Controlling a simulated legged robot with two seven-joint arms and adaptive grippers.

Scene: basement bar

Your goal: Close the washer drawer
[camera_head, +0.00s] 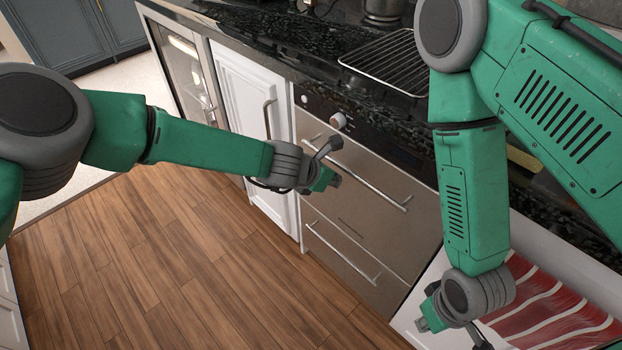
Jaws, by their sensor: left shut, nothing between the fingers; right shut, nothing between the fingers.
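The steel-fronted washer (372,215) is built in under the dark counter at the middle right. It has a long upper bar handle (372,180) and a lower drawer front (335,262) with its own bar handle (345,252). Both fronts look about flush; I cannot tell whether one stands slightly out. My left gripper (328,165) is shut and empty, in front of the upper handle's left end and overlapping it in view; contact cannot be told. My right gripper (452,325) is shut and empty at the lower right, and my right arm hides part of the area beside the washer.
A white cabinet door (240,90) with a bar handle and a glass-fronted unit (185,70) stand left of the washer. A wire rack (385,60) lies on the black counter (270,45). A red-and-white striped cloth (550,310) is at lower right. The wooden floor (180,255) is clear.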

